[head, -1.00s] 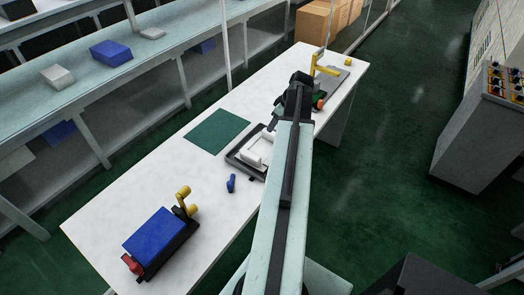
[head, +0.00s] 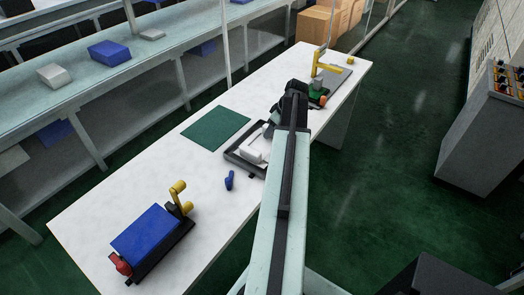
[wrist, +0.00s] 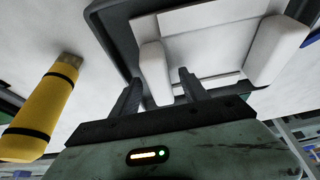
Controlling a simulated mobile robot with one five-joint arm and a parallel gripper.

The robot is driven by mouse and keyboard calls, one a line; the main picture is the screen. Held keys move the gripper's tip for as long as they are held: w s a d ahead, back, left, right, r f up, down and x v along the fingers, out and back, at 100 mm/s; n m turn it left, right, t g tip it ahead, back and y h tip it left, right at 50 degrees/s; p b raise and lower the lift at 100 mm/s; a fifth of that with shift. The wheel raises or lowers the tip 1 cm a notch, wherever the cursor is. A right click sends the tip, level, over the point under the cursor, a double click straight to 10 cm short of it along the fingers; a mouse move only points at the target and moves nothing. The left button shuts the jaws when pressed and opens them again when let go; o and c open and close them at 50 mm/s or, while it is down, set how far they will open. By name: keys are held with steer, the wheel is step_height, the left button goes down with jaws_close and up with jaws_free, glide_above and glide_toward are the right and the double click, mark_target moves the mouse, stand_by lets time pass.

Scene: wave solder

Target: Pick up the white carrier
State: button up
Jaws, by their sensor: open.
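The white carrier (head: 254,149) lies in a black tray (head: 232,156) on the white bench. In the wrist view the white carrier (wrist: 205,50) is a flat plate with two upright white end blocks. My gripper (wrist: 158,92) is open, with its two dark fingers pointing at the carrier. The nearer block shows between the fingertips in the picture; I cannot tell whether they touch it. In the head view my arm hides part of the carrier and tray.
A yellow black-banded cylinder (wrist: 46,105) is left of my gripper in the wrist view. On the bench are a green mat (head: 215,128), a small blue part (head: 229,180), a blue-topped fixture (head: 146,234) and a yellow clamp (head: 324,70).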

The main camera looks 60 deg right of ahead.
steer(key=shift+f, duration=0.15)
stand_by(0.4)
jaws_close()
